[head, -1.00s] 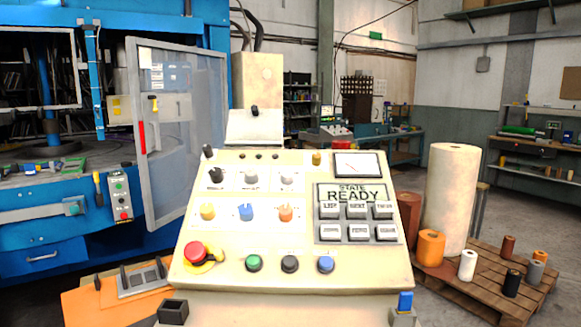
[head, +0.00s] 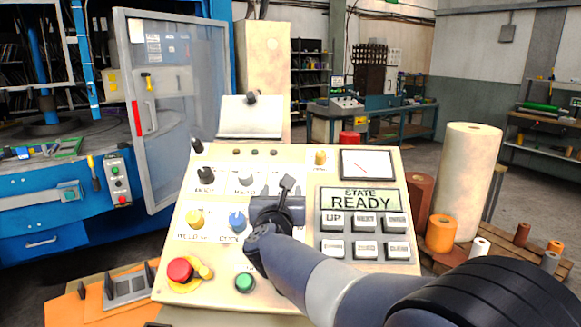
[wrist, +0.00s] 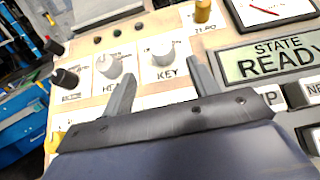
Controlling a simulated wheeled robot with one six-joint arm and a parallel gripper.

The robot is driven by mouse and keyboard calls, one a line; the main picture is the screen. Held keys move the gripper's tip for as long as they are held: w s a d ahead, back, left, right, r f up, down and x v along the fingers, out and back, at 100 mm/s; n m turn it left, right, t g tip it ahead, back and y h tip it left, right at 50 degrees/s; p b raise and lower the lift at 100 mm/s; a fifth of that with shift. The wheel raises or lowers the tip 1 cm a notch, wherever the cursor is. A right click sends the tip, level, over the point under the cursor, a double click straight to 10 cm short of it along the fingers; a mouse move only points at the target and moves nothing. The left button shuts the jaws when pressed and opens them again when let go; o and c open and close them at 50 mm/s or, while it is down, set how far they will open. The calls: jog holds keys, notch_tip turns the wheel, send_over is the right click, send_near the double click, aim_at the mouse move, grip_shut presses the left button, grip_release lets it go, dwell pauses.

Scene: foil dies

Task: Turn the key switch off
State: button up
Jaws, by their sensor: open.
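The key switch (wrist: 160,51) is a pale round knob above the label KEY on the control panel (head: 185,262). In the wrist view it lies between the tips of my gripper (wrist: 162,62); its turn angle is hard to read. My gripper (head: 284,188) is open, its two grey fingers spread over the upper middle of the panel. In the head view my gripper and wrist hide the key switch. I cannot tell how far the fingertips are from the knob. The display (head: 360,200) reads STATE READY.
A grey knob (wrist: 110,65) and a black knob (wrist: 66,78) sit left of the key switch. A yellow knob (head: 320,157) is to its upper right. A red mushroom button (head: 180,269) is low on the panel, with a green button (head: 245,281) beside it.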

jog(key=shift+w+r, duration=0.15)
jog(key=shift+w, duration=0.4)
jog(key=w+p, duration=0.3)
jog(key=w, duration=0.6)
jog(key=shift+w+d, duration=0.1)
jog(key=shift+w, duration=0.3)
jog(key=shift+c, duration=0.4)
jog(key=c, duration=0.9)
